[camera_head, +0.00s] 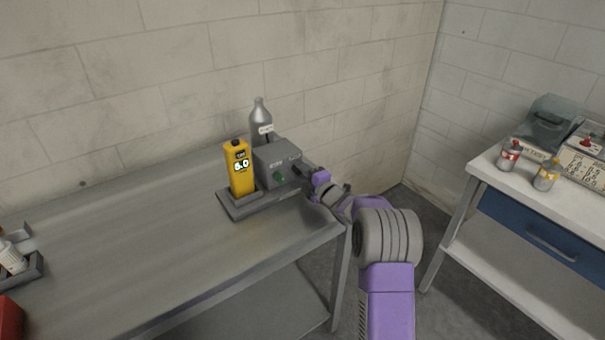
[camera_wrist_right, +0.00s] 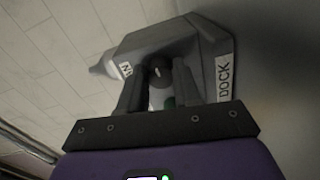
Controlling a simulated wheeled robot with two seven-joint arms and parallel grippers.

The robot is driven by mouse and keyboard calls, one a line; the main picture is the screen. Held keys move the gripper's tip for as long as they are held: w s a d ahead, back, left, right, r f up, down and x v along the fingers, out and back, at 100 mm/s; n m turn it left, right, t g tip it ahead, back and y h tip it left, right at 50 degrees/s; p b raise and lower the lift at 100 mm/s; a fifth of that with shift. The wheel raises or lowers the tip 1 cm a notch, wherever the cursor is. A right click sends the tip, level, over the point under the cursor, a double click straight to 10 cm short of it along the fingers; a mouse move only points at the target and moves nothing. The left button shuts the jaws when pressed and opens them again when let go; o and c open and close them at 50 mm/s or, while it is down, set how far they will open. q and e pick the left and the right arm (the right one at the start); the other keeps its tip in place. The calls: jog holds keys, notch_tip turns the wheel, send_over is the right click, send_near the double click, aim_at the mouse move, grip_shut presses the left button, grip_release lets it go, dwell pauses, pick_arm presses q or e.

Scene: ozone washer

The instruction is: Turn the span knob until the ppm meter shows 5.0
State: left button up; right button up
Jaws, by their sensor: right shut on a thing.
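The yellow ppm meter (camera_head: 240,181) stands upright in a grey dock on the metal bench; its small display looks like 5.0, though the first digit is hard to read. Beside it is a grey box (camera_head: 272,156) with a green part (camera_head: 279,177) on its front. My right gripper (camera_head: 299,173) reaches the box's front from the right. In the right wrist view the fingers (camera_wrist_right: 158,85) are closed around the small dark span knob (camera_wrist_right: 158,73). The knob is mostly hidden by the fingers in the head view. My left gripper is out of view.
The bench (camera_head: 140,245) is clear left of the dock up to a tray (camera_head: 35,270) at the far left. A second table (camera_head: 480,162) with small bottles stands at right, across a gap.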

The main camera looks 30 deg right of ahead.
jog(key=o, duration=1.1)
jog(key=shift+c, duration=0.2)
jog(key=s, duration=0.7)
jog(key=shift+s+d+r+p, duration=0.2)
jog(key=shift+s+d+p, duration=0.05)
jog(key=shift+d+p, duration=0.1)
